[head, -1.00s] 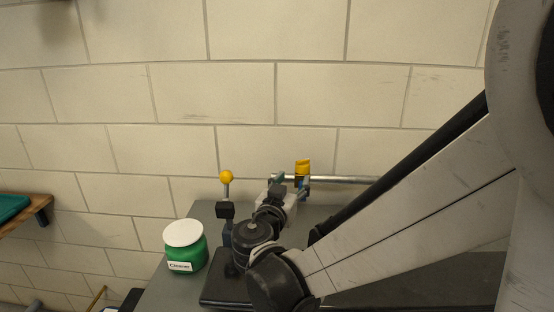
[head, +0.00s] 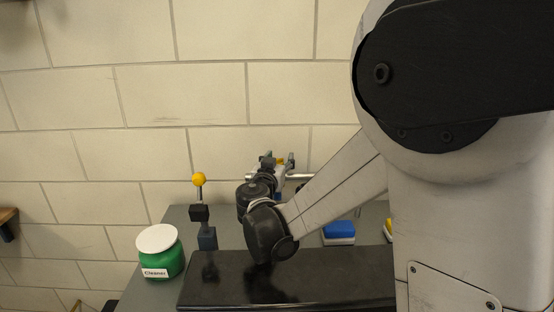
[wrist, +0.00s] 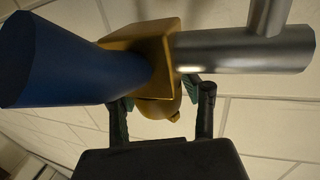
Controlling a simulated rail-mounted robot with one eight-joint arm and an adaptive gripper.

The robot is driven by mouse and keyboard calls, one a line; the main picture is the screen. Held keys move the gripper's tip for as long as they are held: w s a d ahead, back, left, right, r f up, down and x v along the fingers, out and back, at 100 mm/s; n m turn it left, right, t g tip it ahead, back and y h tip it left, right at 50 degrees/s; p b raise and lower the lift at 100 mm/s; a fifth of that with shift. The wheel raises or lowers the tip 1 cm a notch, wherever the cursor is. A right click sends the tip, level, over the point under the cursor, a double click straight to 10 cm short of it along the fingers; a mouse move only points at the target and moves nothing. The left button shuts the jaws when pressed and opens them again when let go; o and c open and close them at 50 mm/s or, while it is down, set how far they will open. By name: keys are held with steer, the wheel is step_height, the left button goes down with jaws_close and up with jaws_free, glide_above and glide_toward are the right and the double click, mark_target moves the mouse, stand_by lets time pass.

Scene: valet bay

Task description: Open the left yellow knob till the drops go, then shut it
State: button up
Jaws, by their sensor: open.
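A yellow knob sits at the left end of a horizontal metal pipe (head: 300,176) by the wall. In the head view only a bit of this yellow knob (head: 280,160) shows between my fingertips; the wrist hides the rest. In the wrist view the yellow block (wrist: 152,35) joins the bare pipe (wrist: 240,52) and a blue cylinder (wrist: 75,65). Its rounded lower part (wrist: 158,109) lies between the fingers of my gripper (wrist: 158,98). My gripper (head: 278,159) is open, one finger each side; whether either touches it, I cannot tell. No drops show.
A yellow ball (head: 199,179) on a stem tops a black block (head: 200,212) left of my wrist. A green cleaner jar (head: 160,262) with a white lid stands front left. A blue-and-white sponge (head: 339,231) lies right of my forearm. The tiled wall is close behind.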

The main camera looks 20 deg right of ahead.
jaws_close()
steer(key=shift+d, duration=0.1)
stand_by(0.5)
